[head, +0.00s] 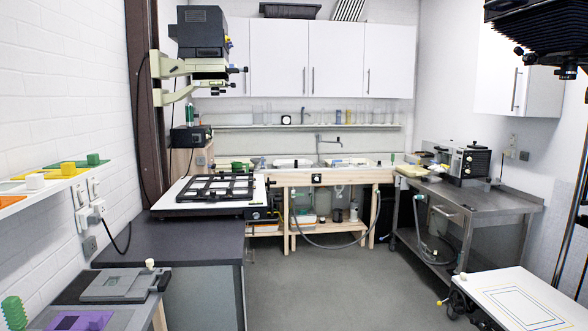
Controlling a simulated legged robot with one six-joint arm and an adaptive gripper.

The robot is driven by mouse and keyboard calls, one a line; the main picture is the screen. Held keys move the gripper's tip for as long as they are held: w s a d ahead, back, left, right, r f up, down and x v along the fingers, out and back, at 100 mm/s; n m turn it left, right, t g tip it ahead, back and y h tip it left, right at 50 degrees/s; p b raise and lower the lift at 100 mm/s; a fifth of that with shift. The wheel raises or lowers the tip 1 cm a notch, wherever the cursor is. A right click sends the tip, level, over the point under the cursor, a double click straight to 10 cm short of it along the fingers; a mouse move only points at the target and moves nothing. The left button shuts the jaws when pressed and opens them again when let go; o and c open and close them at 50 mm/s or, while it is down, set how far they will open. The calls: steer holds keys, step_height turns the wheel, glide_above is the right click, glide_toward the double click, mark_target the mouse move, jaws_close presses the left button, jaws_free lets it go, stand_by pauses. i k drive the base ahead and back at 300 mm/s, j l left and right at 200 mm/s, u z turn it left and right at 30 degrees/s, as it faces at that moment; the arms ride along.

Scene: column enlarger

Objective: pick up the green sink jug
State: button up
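A sink counter (330,176) with several basins runs along the far wall in the head view. A small green item (237,165) stands at its left end, partly behind the enlarger easel. It is too small to tell whether it is the green jug. A tap (321,139) rises behind the basins. My gripper is not in view.
An enlarger (203,36) and its baseboard (207,195) stand left of centre on a dark counter (172,241). A steel table (470,195) with a machine (462,160) is at right. A white board (519,296) lies front right. The middle floor (330,265) is clear.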

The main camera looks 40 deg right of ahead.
mark_target(236, 165)
steer(key=i+l+z, duration=0.45)
steer(key=l, duration=0.3)
steer(key=i+l+z, duration=0.95)
steer(key=i, duration=0.25)
steer(key=i+l+u, duration=0.1)
steer(key=i, duration=0.65)
steer(key=i+l+u, duration=0.1)
steer(key=i, duration=0.65)
steer(key=i+u, duration=0.1)
steer(key=i, duration=1.35)
steer(key=i+u, duration=0.15)
steer(key=i, duration=0.35)
steer(key=i+l+u, duration=0.1)
steer(key=i, duration=0.35)
steer(key=i+l+u, duration=0.15)
steer(key=i, duration=0.3)
steer(key=i+u, duration=0.6)
steer(key=u, duration=0.2)
steer(key=i+u, duration=0.4)
steer(key=i+l+u, duration=0.15)
steer(key=u, duration=0.25)
steer(key=i+l+u, duration=0.5)
steer(key=k+j, duration=0.1)
